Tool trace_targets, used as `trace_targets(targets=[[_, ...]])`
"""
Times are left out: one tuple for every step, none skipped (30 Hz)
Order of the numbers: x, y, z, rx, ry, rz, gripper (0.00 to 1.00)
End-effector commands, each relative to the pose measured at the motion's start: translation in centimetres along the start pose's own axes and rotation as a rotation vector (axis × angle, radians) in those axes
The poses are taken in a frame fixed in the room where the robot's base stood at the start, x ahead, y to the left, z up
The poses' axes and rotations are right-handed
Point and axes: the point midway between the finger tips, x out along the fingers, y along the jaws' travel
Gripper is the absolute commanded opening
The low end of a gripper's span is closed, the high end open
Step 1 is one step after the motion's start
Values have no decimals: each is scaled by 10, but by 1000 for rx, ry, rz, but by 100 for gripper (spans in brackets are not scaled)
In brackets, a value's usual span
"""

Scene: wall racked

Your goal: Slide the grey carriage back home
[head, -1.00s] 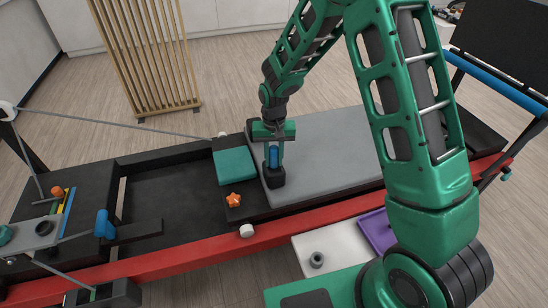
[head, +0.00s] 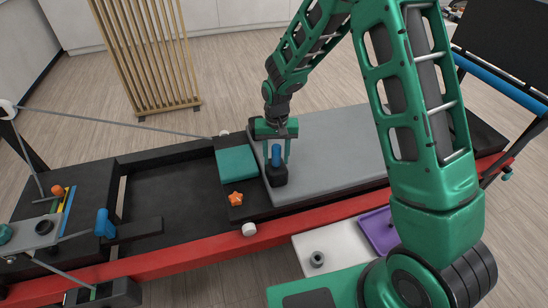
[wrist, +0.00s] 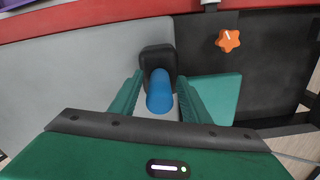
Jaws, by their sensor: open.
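The grey carriage (head: 340,145) is a flat padded platform in the right half of the long frame, also seen in the wrist view (wrist: 90,80). A black block (head: 278,178) with an upright blue post (head: 276,155) stands on its left end. My gripper (head: 276,150) is open and points down at the post. In the wrist view the post (wrist: 159,95) lies between my two fingers (wrist: 158,98), one on each side. Gaps show beside it, and I cannot make out any contact. The near part of the carriage's right side is hidden behind my arm.
A red rail (head: 190,250) runs along the near side. Left of the carriage are a teal pad (head: 237,166), an orange star knob (head: 236,198) and an open dark bed (head: 175,200). A blue-topped lever (head: 104,224) stands further left. White and purple trays (head: 380,232) lie in front.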

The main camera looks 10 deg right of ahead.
Motion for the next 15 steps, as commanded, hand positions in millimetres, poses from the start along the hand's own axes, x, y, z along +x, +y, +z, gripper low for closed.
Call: trace_targets(targets=[[-6, 0, -1, 0, 2, -1, 43], [-10, 0, -1, 0, 2, -1, 43], [-16, 0, -1, 0, 4, -2, 43], [-21, 0, -1, 0, 4, -2, 43], [-26, 0, -1, 0, 4, -2, 43], [-34, 0, -2, 0, 5, -3, 43], [-40, 0, -2, 0, 5, -2, 43], [-46, 0, -1, 1, 4, -2, 43], [-54, 0, -1, 1, 5, -2, 43], [-59, 0, -1, 1, 4, -2, 43], [-64, 0, -2, 1, 4, -2, 43], [-71, 0, -1, 1, 3, -2, 43], [-76, 0, -2, 1, 4, -2, 43], [-80, 0, -1, 1, 4, -2, 43], [-86, 0, -2, 1, 3, -1, 43]])
